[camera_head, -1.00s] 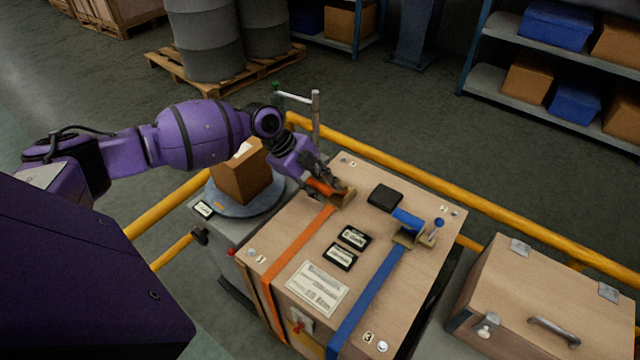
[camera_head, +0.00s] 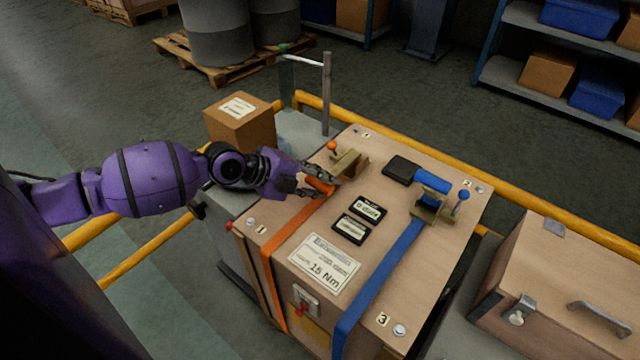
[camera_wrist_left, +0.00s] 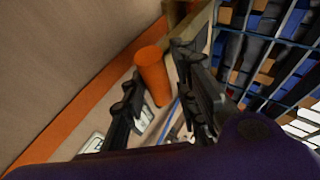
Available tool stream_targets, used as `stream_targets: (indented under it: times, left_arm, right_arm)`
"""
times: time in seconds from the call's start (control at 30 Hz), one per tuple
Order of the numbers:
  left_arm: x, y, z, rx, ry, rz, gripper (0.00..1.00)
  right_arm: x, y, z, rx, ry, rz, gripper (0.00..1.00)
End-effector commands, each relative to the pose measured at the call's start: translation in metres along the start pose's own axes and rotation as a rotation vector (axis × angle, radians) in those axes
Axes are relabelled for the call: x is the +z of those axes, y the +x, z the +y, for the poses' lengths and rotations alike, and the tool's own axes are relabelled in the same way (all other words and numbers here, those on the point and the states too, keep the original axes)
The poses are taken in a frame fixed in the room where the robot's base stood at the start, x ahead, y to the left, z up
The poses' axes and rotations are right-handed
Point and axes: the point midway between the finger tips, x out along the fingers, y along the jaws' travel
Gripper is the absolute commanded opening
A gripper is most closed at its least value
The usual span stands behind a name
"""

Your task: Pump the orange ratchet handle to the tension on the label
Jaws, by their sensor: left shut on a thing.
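The orange ratchet (camera_head: 349,163) sits on top of the wooden crate (camera_head: 290,217), at the far end of the orange strap (camera_head: 288,232). Its orange handle (camera_head: 320,186) points left, low over the strap. My left gripper (camera_head: 314,183) is shut on this handle. In the left wrist view, the orange handle (camera_wrist_left: 153,72) stands between the two fingers of the left gripper (camera_wrist_left: 160,100). The paper label (camera_head: 325,264) on the crate reads "15 Nm". Two small dark panels (camera_head: 368,207) lie beside it; their text is too small to read. My right gripper is out of view.
A blue ratchet (camera_head: 433,205) with a blue strap (camera_head: 383,276) is on the right of the crate. A black box (camera_head: 403,169) lies between the ratchets. A cardboard box (camera_head: 240,127) stands behind my arm. Yellow rails (camera_head: 402,146) surround the stand. A wooden case (camera_head: 560,285) is at right.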

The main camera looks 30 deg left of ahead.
Motion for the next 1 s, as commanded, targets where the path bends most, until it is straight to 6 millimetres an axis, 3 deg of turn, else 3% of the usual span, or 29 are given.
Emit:
stream_targets:
  times: [0.03, 0.47, 0.5, 0.57, 1.0]
  left_arm:
    - [-0.0008, 0.0036, 0.0132, 0.020, -0.017, 0.004, 0.00]
    - [0.0000, 0.0036, 0.0133, 0.020, -0.018, 0.003, 0.00]
    - [0.0000, 0.0037, 0.0134, 0.020, -0.018, 0.003, 0.33]
    - [0.0000, 0.0037, 0.0132, 0.020, -0.017, 0.003, 0.40]
    - [0.0014, -0.0056, 0.0115, 0.018, -0.010, 0.000, 0.40]
  right_arm:
    - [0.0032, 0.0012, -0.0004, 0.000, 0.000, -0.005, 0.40]
    - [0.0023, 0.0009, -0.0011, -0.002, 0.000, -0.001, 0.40]
    - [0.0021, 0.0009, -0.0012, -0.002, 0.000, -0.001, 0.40]
    - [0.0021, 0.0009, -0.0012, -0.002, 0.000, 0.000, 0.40]
    - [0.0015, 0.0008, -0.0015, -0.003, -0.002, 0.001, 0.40]
